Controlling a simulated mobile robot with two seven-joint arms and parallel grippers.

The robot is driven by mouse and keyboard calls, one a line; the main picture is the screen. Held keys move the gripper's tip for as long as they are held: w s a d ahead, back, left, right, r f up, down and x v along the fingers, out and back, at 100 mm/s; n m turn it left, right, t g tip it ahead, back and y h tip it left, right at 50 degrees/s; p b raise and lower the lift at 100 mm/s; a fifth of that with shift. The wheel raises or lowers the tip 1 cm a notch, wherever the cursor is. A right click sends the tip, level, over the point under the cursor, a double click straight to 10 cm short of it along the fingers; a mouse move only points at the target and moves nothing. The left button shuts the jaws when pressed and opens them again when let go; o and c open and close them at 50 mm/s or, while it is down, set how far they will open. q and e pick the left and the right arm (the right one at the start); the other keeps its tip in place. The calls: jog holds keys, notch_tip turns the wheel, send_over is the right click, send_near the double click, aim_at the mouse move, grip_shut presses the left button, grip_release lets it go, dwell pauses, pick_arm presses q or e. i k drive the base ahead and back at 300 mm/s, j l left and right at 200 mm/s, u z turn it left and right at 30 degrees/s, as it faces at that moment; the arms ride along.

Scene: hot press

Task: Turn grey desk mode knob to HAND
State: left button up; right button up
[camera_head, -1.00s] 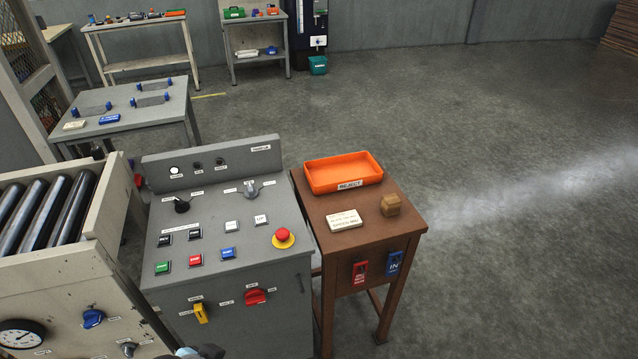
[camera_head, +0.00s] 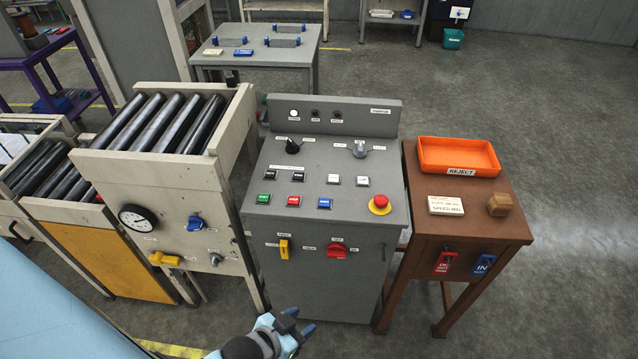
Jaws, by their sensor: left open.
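The grey desk (camera_head: 335,240) stands in the middle, with a sloped top panel. A black rotary knob (camera_head: 293,146) sits at the upper left of that panel. A grey rotary knob (camera_head: 360,149) sits at the upper right, its handle tilted. Small white labels flank both knobs, but their words are too small to read, so I cannot tell which one is the mode knob. My left gripper (camera_head: 300,322) is open and empty in front of the desk at the bottom edge, well apart from both knobs. My right gripper is not in view.
Several push buttons and a red emergency button (camera_head: 380,204) share the panel. Yellow (camera_head: 284,249) and red (camera_head: 336,250) switches sit on the desk's front. A roller conveyor (camera_head: 168,122) stands close left, a brown table (camera_head: 473,220) with an orange tray (camera_head: 458,171) close right.

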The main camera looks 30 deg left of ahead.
aim_at(292, 148)
jog(key=u, duration=0.9)
jog(key=i+j, duration=0.1)
jog(key=j+z, duration=0.05)
jog(key=j, duration=0.05)
